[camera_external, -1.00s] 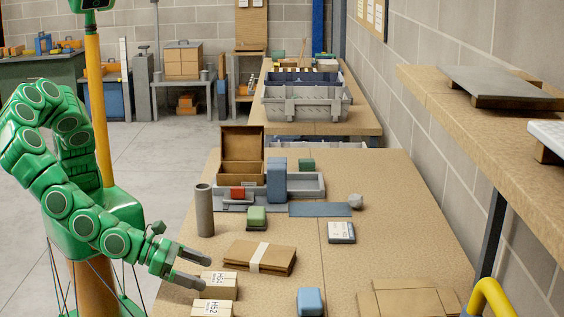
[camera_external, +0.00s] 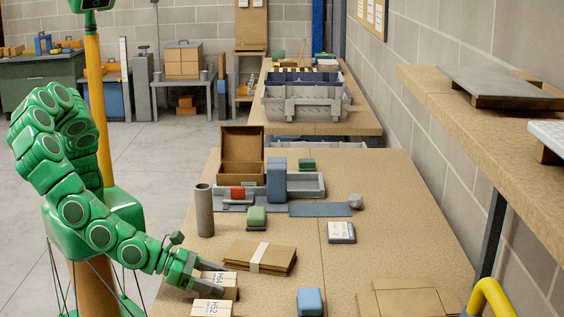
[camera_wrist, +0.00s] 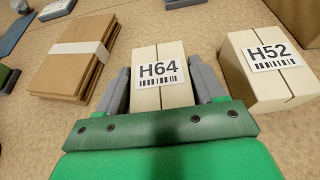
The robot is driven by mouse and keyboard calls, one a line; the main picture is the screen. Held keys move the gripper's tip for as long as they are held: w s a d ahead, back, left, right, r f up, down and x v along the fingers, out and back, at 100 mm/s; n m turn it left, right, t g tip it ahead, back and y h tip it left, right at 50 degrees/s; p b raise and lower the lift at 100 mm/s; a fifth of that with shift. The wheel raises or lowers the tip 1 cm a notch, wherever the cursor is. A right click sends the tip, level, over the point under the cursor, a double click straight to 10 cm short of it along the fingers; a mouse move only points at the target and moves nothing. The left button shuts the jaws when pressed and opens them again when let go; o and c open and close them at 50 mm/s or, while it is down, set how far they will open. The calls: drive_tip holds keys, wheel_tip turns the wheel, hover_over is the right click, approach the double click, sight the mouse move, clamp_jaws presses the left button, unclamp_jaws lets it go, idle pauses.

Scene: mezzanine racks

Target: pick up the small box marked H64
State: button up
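The small cream box marked H64 (camera_wrist: 162,68) stands upright on the workbench, its label facing up in the wrist view. My gripper (camera_wrist: 163,80) has one finger on each side of this box, with narrow gaps seeming to show between fingers and box. In the external view my gripper (camera_external: 214,279) is low at the bench's near left, partly covering the H64 box (camera_external: 231,281). A similar box marked H52 (camera_wrist: 268,62) stands close on the right in the wrist view, apart from the right finger.
A banded cardboard stack (camera_wrist: 78,55) lies left of the H64 box in the wrist view. The H52 box (camera_external: 212,308) is nearer the camera in the external view. A blue block (camera_external: 310,301) stands farther right, with bare bench between.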

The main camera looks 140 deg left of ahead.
sight(214, 279)
drive_tip(key=c, duration=0.4)
drive_tip(key=shift+r, duration=0.5)
wheel_tip(214, 279, up, 2)
drive_tip(key=shift+r, duration=0.1)
drive_tip(key=s+r, duration=0.3)
drive_tip(key=s, duration=0.1)
drive_tip(key=s+r, duration=0.3)
drive_tip(key=s, duration=0.2)
drive_tip(key=s+d+r, duration=0.1)
drive_tip(key=s+r, duration=0.2)
drive_tip(key=s, duration=0.2)
drive_tip(key=shift+r, duration=0.4)
